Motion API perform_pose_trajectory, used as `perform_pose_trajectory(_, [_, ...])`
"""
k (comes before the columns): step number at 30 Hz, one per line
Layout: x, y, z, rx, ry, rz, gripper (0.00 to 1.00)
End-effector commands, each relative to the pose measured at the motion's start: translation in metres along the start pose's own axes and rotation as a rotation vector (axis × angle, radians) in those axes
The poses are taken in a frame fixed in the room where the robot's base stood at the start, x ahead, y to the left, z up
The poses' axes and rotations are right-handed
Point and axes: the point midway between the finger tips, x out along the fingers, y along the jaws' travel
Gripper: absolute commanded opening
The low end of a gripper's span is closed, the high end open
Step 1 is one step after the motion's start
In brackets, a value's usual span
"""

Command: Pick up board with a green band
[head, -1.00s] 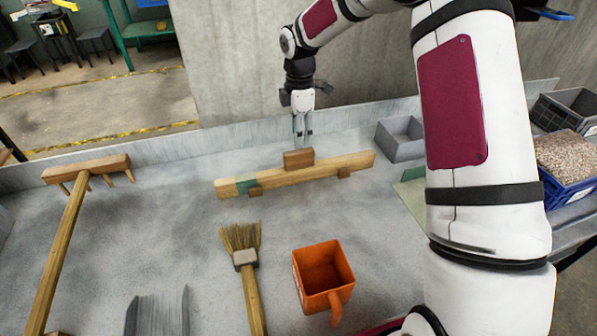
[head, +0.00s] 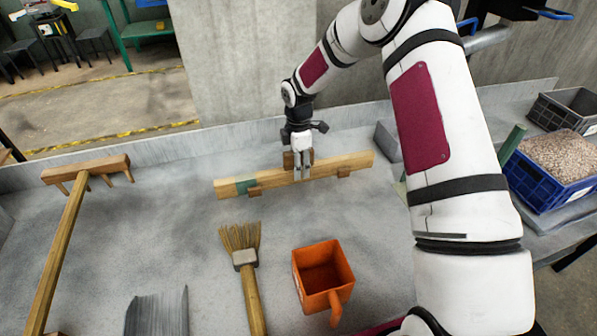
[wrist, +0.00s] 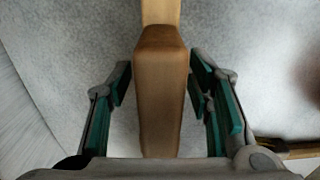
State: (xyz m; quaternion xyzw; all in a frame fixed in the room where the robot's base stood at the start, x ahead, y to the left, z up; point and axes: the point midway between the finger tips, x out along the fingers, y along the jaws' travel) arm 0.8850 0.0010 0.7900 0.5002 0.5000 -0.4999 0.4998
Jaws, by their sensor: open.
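The wooden board with a green band (head: 325,169) lies across the grey table in the head view, with the band near its left end. A brown block handle (head: 288,160) stands on its middle. My gripper (head: 302,177) is lowered over that handle and partly hides it. In the wrist view the handle (wrist: 161,95) runs between the open fingers of my gripper (wrist: 160,95), with a gap on each side. A paler strip of wood (wrist: 160,12) shows beyond the handle at the top.
A wooden rake (head: 68,225) lies at the left. A brush (head: 242,245) and an orange scoop (head: 323,275) are in front of the board. A grey bin (head: 387,140) stands right of it, and a blue crate of grain (head: 545,190) is at the far right.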

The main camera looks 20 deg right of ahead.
Motion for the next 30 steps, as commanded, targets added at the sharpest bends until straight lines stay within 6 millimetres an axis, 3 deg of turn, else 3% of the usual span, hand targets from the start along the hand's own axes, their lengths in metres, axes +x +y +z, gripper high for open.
perform_pose_trajectory(5, [0.000,0.000,0.000,0.000,0.000,0.001,0.47])
perform_pose_trajectory(12, [0.000,0.000,0.000,0.000,0.000,0.001,0.00])
perform_pose_trajectory(25, [-0.002,0.001,0.000,0.000,0.000,0.003,0.00])
perform_pose_trajectory(30, [-0.011,0.001,0.000,0.000,0.000,0.005,0.00])
